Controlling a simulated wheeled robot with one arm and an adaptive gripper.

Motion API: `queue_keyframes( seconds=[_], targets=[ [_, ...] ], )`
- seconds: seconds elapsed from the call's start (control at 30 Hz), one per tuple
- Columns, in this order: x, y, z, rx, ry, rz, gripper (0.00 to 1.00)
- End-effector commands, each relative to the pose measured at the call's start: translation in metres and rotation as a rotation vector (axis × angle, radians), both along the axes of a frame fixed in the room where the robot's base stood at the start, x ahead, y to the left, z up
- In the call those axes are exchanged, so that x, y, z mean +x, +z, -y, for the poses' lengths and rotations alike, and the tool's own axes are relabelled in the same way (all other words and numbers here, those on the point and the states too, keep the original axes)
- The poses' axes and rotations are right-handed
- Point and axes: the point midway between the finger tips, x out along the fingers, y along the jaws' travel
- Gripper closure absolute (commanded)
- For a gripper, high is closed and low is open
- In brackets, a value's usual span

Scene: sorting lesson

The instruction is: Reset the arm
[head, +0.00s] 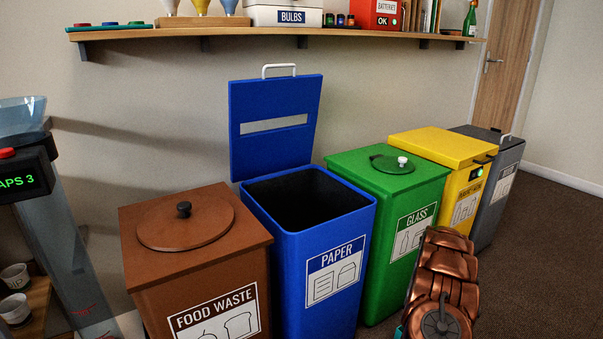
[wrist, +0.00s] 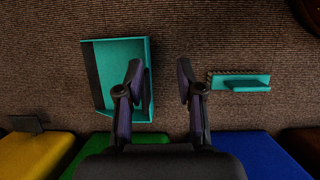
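My gripper (wrist: 160,72) shows in the wrist view with its two dark fingers apart and only carpet visible between them. It is open and empty, pointing down over the brown floor. The left finger overlaps the right side of a teal dustpan-like tray (wrist: 112,60) in the picture; I cannot tell whether they touch. In the head view the gripper is out of sight; a copper-coloured link of my arm (head: 442,285) shows at the lower right, in front of the bins.
The blue paper bin (head: 352,225) has its lid raised. The brown food waste bin (head: 150,270), green glass bin (head: 385,225), yellow bin (head: 435,145) and grey bin (head: 500,165) are closed. A teal brush-like piece (wrist: 240,83) lies right of the gripper. A wall shelf (head: 270,32) runs above.

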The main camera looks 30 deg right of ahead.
Motion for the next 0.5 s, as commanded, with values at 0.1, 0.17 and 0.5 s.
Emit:
queue_keyframes(
  seconds=[0.1, 0.17, 0.5],
  targets=[
    [0.013, 0.031, -0.013, -0.002, 0.0, 0.012, 0.63],
    [0.021, 0.048, -0.02, -0.005, 0.0, 0.02, 0.63],
    [0.064, 0.18, -0.098, -0.005, -0.006, 0.066, 0.63]
  ],
)
